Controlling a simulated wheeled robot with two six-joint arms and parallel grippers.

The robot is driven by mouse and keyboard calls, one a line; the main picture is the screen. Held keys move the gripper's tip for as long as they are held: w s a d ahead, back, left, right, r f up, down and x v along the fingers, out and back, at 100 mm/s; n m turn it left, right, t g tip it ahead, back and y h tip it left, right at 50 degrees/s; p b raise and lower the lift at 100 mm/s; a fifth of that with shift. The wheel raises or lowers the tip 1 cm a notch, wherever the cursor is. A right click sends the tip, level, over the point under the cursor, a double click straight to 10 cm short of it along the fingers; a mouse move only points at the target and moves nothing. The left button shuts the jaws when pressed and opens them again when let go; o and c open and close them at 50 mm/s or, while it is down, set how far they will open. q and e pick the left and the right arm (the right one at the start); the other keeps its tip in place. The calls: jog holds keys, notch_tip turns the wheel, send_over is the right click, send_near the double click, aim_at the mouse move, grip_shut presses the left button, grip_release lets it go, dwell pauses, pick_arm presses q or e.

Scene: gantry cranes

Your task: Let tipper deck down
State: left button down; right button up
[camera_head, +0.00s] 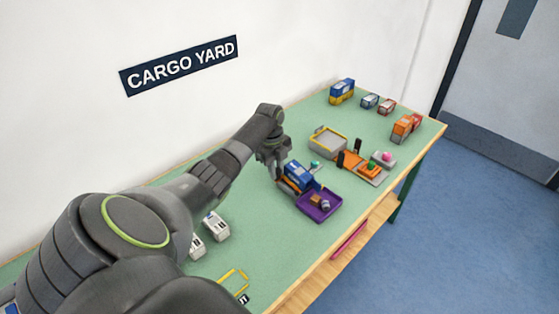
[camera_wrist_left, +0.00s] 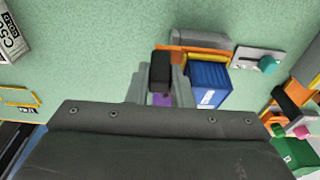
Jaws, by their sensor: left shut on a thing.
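The tipper, with an orange deck (camera_head: 284,183) and a blue box (camera_head: 299,176) on it, stands mid-table behind a purple tray (camera_head: 330,208). In the left wrist view the orange deck (camera_wrist_left: 190,49) and blue box (camera_wrist_left: 209,83) lie just beyond and right of my fingers. My left gripper (camera_head: 275,172) is at the tipper's left side. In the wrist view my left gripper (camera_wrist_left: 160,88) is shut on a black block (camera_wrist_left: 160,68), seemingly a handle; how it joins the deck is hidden. A grey plate with a teal knob (camera_wrist_left: 268,64) sits to the right. My right gripper is not in view.
The purple tray holds small items. A grey tray with a yellow rim (camera_head: 327,141) and an orange device (camera_head: 367,170) stand to the right. Several containers (camera_head: 342,91) line the far end. White boxes (camera_head: 215,226) stand near my left arm.

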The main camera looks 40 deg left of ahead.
pick_arm(q)
jog(key=shift+a+f, duration=0.15)
jog(key=shift+a, duration=0.35)
jog(key=c, duration=1.6)
grip_release()
jog(key=shift+o, duration=0.2)
jog(key=shift+a+f, duration=0.15)
jog(key=shift+a, duration=0.05)
jog(key=shift+w+d+r, duration=0.1)
jog(key=shift+d+r, duration=0.05)
jog(key=shift+r, duration=0.4)
notch_tip(320, 180, up, 16)
jog(key=a, duration=0.2)
jog(key=shift+a, duration=0.2)
